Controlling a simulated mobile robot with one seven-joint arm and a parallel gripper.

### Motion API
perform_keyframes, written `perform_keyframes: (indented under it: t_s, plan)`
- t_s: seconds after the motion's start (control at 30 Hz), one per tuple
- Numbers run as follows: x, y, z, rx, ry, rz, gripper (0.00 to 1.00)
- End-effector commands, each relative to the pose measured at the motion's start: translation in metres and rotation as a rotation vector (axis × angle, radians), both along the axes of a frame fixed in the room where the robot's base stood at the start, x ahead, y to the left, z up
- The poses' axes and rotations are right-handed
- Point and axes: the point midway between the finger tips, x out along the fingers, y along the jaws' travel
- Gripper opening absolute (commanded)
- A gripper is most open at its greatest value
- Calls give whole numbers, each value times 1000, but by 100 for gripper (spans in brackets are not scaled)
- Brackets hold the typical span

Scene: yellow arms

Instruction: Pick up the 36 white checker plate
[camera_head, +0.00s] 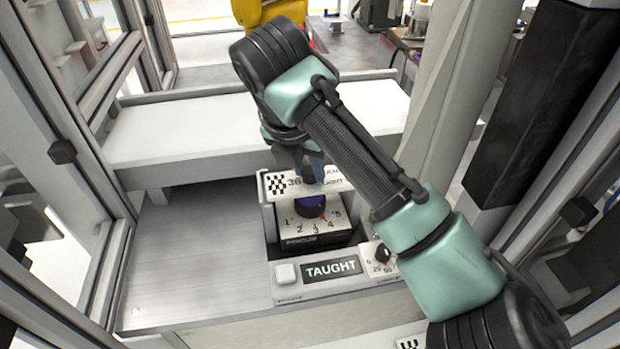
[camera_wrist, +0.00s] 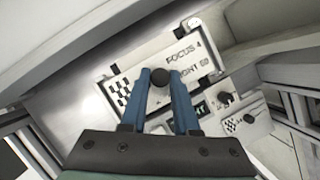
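The white plate with a black checker pattern and "36" (camera_head: 277,184) is at the middle of the head view, above a box with a numbered dial. In the wrist view the white checker plate (camera_wrist: 196,62) lies tilted in the picture, with printed lettering and a dark round knob (camera_wrist: 160,77). My gripper (camera_head: 308,176) is at the plate, pointing down. In the wrist view the two blue fingers of my gripper (camera_wrist: 160,74) stand apart on either side of the knob. Whether they press on it is not clear. The fingers hide part of the plate.
A dial box (camera_head: 313,222) stands under the plate. In front are a "TAUGHT" panel (camera_head: 331,268) and a small dial panel (camera_head: 380,262) at its right. A white raised shelf (camera_head: 190,128) is behind. The metal deck (camera_head: 190,255) at left is bare. Frame posts stand on both sides.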

Motion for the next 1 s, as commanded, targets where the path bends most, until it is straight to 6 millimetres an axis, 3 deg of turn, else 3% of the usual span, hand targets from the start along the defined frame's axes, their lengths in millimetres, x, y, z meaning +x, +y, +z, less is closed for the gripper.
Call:
perform_keyframes:
  t_s: [0.03, 0.1, 0.13, 0.57, 0.67, 1.0]
  plan:
    - [0, 0, 0, 0, 0, 0, 14]
    - [0, 0, 0, 0, 0, 0, 2]
    - [0, 0, 0, 0, 0, 0, 0]
    - [0, 0, 4, -1, -2, 0, 0]
    - [1, 0, 16, -1, -4, 1, 0]
    - [1, 0, 82, -1, -3, -1, 0]
